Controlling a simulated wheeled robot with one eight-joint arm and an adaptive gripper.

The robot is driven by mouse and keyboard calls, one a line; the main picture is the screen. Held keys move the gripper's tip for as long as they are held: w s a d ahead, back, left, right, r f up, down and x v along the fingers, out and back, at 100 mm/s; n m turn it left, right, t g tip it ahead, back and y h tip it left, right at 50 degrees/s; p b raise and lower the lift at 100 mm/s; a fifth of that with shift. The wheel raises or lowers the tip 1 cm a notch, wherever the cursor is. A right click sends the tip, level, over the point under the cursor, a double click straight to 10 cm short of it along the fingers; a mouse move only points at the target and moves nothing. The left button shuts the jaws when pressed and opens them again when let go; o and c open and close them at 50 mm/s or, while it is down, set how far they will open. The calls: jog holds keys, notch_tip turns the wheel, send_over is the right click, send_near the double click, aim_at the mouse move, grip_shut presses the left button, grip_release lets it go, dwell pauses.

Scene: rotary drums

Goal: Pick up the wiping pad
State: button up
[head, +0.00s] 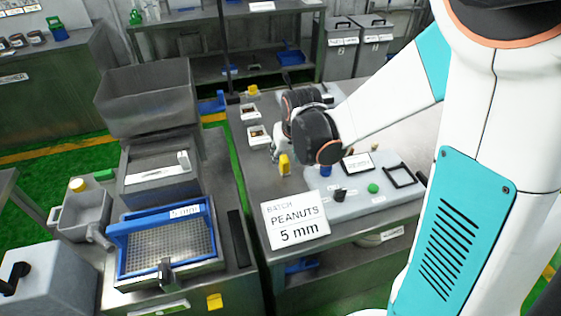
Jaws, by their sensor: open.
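My gripper (275,153) hangs over the left part of the right-hand worktable, partly hidden behind the dark wrist joints of my arm. Its finger gap is too small to make out clearly, but it looks open, with nothing seen between the fingers. A small upright yellow piece (284,165) is just below and beside the gripper, near the table's left side; it may be the wiping pad, but I cannot tell for certain. I cannot tell whether the gripper touches it.
A sign reading "PEANUTS 5 mm" (296,220) stands at the front of the worktable (250,183). A grey panel (345,201) with a green button (373,188) lies to its right. A blue-framed sieve (165,249) is at left. Small white trays (258,137) sit behind the gripper.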

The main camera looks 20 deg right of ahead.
aim_at(285, 159)
jog(key=b+x, duration=0.2)
jog(key=x, duration=0.3)
jog(key=shift+w+d+f+b, duration=0.1)
jog(key=shift+w+f+b, duration=0.1)
jog(key=shift+f+b, duration=0.15)
jog(key=shift+r, duration=0.15)
grip_shut()
